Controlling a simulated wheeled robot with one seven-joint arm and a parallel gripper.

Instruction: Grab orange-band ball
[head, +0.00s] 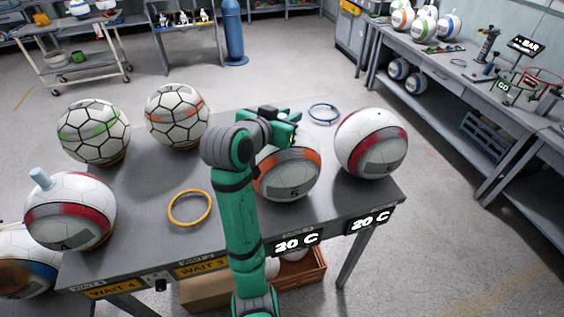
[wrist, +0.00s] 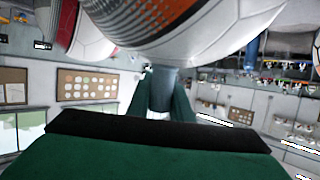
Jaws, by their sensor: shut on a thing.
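The orange-band ball (head: 297,178) is white and grey with an orange band and a dark mark on its front. It is at the front of the grey table in the head view, partly behind my arm. I cannot tell whether it touches the table. My gripper (head: 286,124) is at its top. In the wrist view the ball (wrist: 215,25) fills the upper middle, and my gripper (wrist: 165,95) is shut on a blue-grey stem (wrist: 163,88) that meets the ball. The fingertips are partly hidden in the head view.
A red-band ball (head: 370,143) stands close on the right, near a blue ring (head: 324,113). A yellow ring (head: 189,208) lies to the left. Green-patched (head: 93,130), orange-patched (head: 177,115) and pegged red-band (head: 70,210) balls stand farther left.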

